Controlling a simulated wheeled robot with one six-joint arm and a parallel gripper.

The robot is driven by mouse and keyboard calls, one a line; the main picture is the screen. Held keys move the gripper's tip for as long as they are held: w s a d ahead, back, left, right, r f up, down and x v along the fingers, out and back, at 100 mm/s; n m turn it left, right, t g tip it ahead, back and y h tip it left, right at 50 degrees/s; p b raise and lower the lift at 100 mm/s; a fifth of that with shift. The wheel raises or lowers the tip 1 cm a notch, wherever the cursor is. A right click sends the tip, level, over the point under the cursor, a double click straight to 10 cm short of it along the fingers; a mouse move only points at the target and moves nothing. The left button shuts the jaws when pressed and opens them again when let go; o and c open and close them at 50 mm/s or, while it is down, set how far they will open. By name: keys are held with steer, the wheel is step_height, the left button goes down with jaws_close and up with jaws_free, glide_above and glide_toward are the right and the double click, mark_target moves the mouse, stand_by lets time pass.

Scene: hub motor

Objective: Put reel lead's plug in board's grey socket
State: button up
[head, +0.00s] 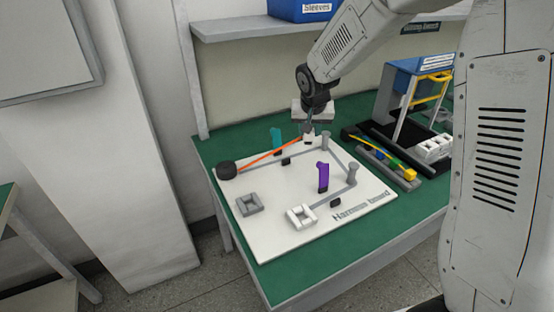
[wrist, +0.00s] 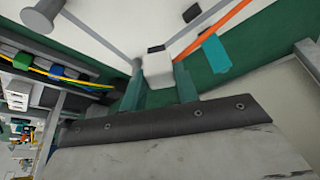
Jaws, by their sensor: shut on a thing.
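My gripper (head: 308,128) is over the back of the white harness board (head: 270,236). In the wrist view its two teal fingers (wrist: 159,76) are shut on a pale plug (wrist: 158,66). The orange reel lead (head: 268,154) runs taut from the plug to the black reel (head: 227,169) at the board's left; it also shows in the wrist view (wrist: 213,33). The grey socket (head: 250,204) sits at the board's left front, well apart from the plug. A white socket (head: 301,216) sits to its right. The plug's height above the board is hard to tell.
A teal clip (head: 276,140) and a purple clip (head: 322,177) stand up from the board. Grey posts (head: 326,141) (head: 352,173) carry a grey cable. Right of the board lie a tray of coloured wires (head: 388,163) and a blue-topped rack (head: 414,68). The board's front left is mostly bare.

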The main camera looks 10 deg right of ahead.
steer(key=s+a+f+n+y, duration=0.1)
steer(key=s+a+n, duration=0.2)
steer(key=s+a, duration=0.55)
steer(key=s+a+n+y, duration=0.1)
steer(key=s+a+n, duration=0.3)
steer(key=a, duration=0.8)
steer(key=shift+m, duration=0.5)
steer(key=shift+s+d+f, duration=0.1)
steer(key=shift+s+f, duration=0.05)
steer(key=shift+f, duration=0.75)
steer(key=shift+s+d+f, duration=0.1)
steer(key=shift+s+f, duration=0.05)
steer(key=shift+f, duration=0.75)
steer(key=shift+s+f, duration=0.15)
steer(key=shift+f, duration=0.75)
steer(key=shift+s+f, duration=0.1)
steer(key=shift+f, duration=1.3)
steer(key=o, duration=1.1)
steer(key=shift+r, duration=0.1)
steer(key=v, duration=0.7)
steer(key=shift+s+d+r, duration=0.15)
steer(key=shift+r, duration=0.1)
